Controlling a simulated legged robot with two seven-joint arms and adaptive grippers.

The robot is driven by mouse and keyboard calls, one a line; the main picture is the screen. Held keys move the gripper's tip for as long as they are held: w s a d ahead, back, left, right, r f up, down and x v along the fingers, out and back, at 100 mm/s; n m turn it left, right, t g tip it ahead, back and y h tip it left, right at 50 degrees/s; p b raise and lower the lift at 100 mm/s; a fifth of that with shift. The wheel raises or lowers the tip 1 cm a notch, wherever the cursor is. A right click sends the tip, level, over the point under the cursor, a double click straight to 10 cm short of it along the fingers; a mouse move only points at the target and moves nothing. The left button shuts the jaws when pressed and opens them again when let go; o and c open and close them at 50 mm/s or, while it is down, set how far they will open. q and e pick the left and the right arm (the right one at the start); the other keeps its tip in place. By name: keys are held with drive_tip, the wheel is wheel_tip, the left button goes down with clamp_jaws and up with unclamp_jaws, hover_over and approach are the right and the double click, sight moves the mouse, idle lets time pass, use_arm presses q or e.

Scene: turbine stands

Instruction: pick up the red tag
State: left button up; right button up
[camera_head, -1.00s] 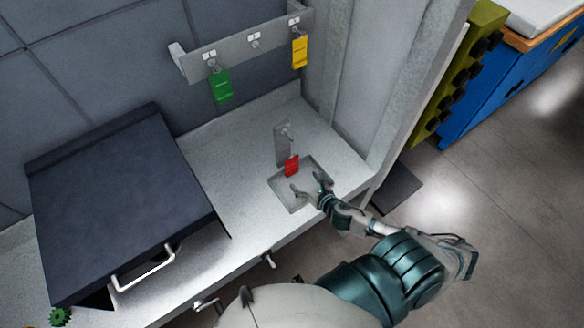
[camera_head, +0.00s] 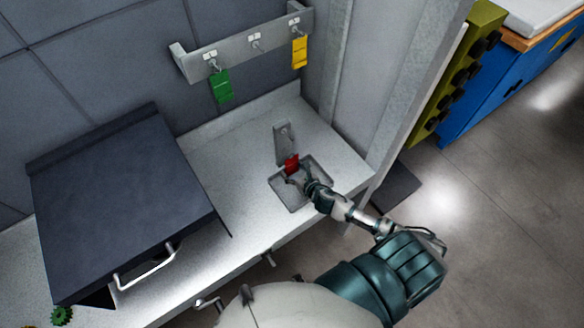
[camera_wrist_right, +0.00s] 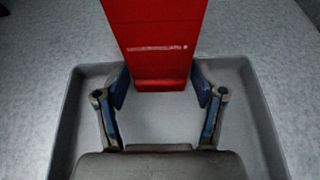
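The red tag (camera_head: 291,163) hangs upright at the small grey bracket (camera_head: 283,143) above a shallow recessed tray (camera_head: 286,200) in the counter. My right gripper (camera_head: 298,176) is at the tag's lower end. In the right wrist view the tag (camera_wrist_right: 155,35) stands between the two fingers of this gripper (camera_wrist_right: 160,80), and the fingertips meet its side edges. The gripper looks shut on it. The tag's top end is outside the wrist view. My left gripper is not in view.
A green tag (camera_head: 221,86) and a yellow tag (camera_head: 299,51) hang on a wall rack (camera_head: 250,47). A dark box with a handle (camera_head: 120,200) stands on the counter at left. A grey post (camera_head: 400,95) rises to the right. The counter between box and tray is clear.

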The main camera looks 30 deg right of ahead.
sight(291, 166)
drive_tip(key=c, duration=0.5)
drive_tip(key=shift+r, duration=0.45)
drive_tip(key=r, duration=0.2)
drive_tip(key=shift+s+a+r, duration=0.15)
drive_tip(key=shift+s+r, duration=0.1)
drive_tip(key=shift+r, duration=0.05)
drive_tip(key=s+a, duration=0.2)
drive_tip(key=s, duration=0.2)
drive_tip(key=s+a+r, duration=0.1)
drive_tip(key=s+a, duration=0.1)
drive_tip(key=s, duration=0.3)
drive_tip(key=s+a+b, duration=0.1)
drive_tip(key=s+a, duration=0.1)
drive_tip(key=s, duration=0.3)
drive_tip(key=shift+s+r, duration=0.1)
drive_tip(key=shift+r, duration=0.2)
